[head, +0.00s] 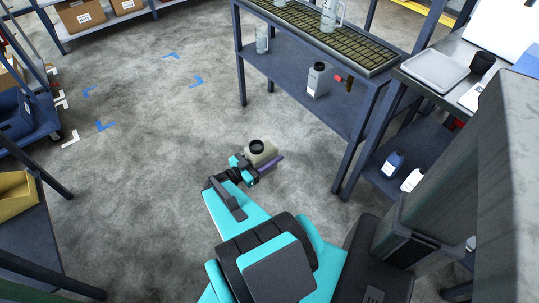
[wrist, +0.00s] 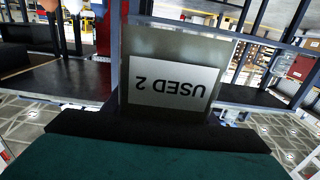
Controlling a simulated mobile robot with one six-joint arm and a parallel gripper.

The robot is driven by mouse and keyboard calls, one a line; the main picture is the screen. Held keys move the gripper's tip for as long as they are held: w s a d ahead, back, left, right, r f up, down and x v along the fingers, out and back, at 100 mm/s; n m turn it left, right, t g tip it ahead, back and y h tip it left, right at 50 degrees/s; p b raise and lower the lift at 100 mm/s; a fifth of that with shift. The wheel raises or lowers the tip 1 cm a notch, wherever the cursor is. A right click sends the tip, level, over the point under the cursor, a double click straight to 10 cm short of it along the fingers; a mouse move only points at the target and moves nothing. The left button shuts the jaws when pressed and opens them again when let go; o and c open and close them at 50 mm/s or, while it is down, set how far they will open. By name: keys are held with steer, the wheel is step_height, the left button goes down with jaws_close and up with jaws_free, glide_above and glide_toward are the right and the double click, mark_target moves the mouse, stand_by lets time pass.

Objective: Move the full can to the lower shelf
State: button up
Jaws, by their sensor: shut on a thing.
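My gripper (head: 245,170) is shut on a beige-grey can (head: 264,153) with a black cap. It holds the can upright over open floor, in front of the blue-framed rack. In the wrist view the can (wrist: 175,45) carries a white label reading "USED 2", upside down in that picture. The dark gripper pads (wrist: 160,128) lie against its base in that view. The blue rack has a lower shelf (head: 290,72), apart from the held can. The can's contents cannot be seen.
On the lower shelf stand a grey can (head: 319,78) with a dark cap, a red item (head: 349,83) and a pale container (head: 262,38). A rack post (head: 350,160) stands right of my gripper. Bottles (head: 393,163) stand on the right bench's shelf.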

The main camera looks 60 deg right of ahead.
steer(key=v, duration=1.3)
steer(key=shift+a+b, duration=0.25)
steer(key=shift+b, duration=0.15)
stand_by(2.3)
steer(key=shift+r, duration=0.15)
stand_by(0.4)
steer(key=shift+a, duration=0.1)
steer(key=w+a+r+n+t+y+p, duration=0.1)
steer(key=w+a+r+n+t+p, duration=0.2)
steer(key=w+a+r, duration=1.2)
steer(key=w+a+r+n+t+y+p, duration=0.1)
steer(key=w+a+r+n+t+p, duration=0.3)
steer(key=w+a+r+n+t, duration=0.5)
steer(key=shift+w+a+r+n+t, duration=0.4)
steer(key=shift+w+a+r+t, duration=2.95)
steer(key=shift+w, duration=2.15)
steer(key=shift+a+f, duration=0.3)
